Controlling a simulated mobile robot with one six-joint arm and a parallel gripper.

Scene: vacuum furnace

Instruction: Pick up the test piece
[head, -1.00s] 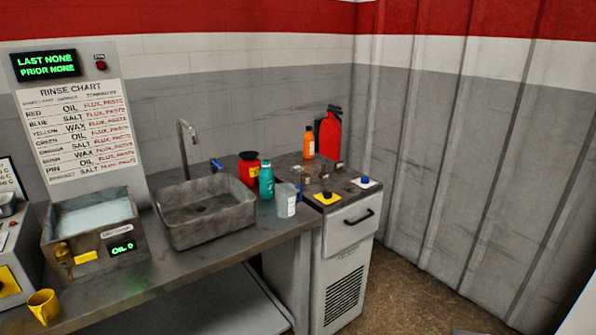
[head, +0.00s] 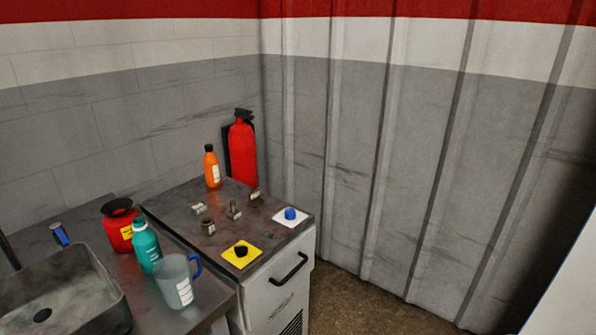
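Several small dark metal pieces, one of them a short round piece (head: 208,227), stand on the worn top of a white cabinet (head: 172,206). Another small piece (head: 234,211) stands near the middle, and one (head: 254,197) is farther back; small pale tags show among them. A black piece (head: 241,250) sits on a yellow square (head: 240,264) at the front. A blue piece (head: 290,213) sits on a white square (head: 302,221) at the right. I cannot tell which is the test piece. My gripper is not in view.
An orange bottle (head: 212,170) and a red extinguisher (head: 243,155) stand at the back. A red container (head: 119,228), a teal bottle (head: 146,248) and a clear jug (head: 176,282) are beside the sink (head: 95,312). Floor (head: 360,310) is clear right of the cabinet.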

